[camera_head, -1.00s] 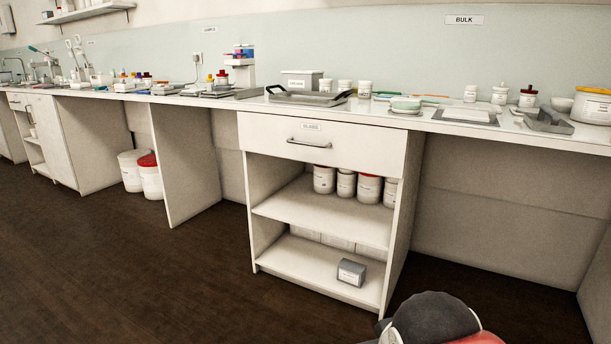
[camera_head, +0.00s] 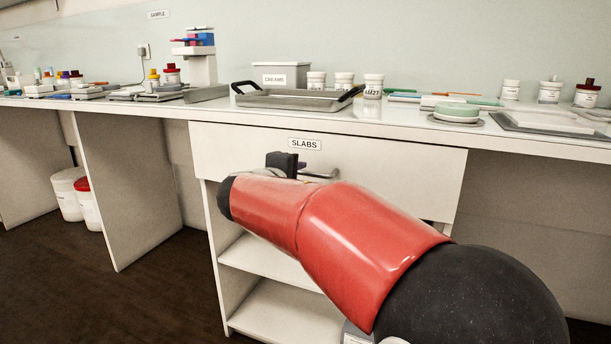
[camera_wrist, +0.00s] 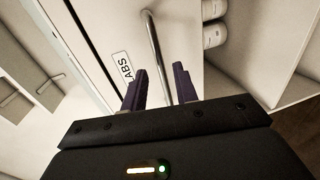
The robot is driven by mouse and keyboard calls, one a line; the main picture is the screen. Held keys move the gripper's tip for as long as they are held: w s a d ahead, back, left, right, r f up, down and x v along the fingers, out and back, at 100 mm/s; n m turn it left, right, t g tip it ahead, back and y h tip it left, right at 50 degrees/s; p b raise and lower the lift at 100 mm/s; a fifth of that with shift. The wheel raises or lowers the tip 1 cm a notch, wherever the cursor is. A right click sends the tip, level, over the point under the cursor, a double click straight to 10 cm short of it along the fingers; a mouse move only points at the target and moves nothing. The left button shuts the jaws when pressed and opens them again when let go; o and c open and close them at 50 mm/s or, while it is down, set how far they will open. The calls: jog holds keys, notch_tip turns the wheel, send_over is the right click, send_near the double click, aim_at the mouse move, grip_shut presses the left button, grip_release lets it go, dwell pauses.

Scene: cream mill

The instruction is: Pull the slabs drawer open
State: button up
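The slabs drawer (camera_head: 400,172) is a white front under the counter, labelled SLABS (camera_head: 305,144), and it looks shut. Its metal bar handle (camera_head: 322,175) shows partly behind my red arm. My gripper (camera_head: 284,163) is at the left part of the handle, in front of the drawer. In the wrist view, my gripper (camera_wrist: 160,84) is open, with its two dark fingers apart. The handle bar (camera_wrist: 155,45) runs between the fingers in that view; I cannot tell whether either finger touches it. The drawer label (camera_wrist: 123,66) is beside the left finger.
Open shelves (camera_head: 262,258) are below the drawer. The counter above carries a grey tray (camera_head: 295,98), a creams box (camera_head: 280,76) and several jars. Open dark floor (camera_head: 60,290) lies at the lower left.

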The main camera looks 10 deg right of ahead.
aim_at(305, 174)
jog(key=shift+x, duration=2.4)
jog(key=shift+s, duration=0.1)
jog(key=shift+c, duration=0.2)
grip_shut()
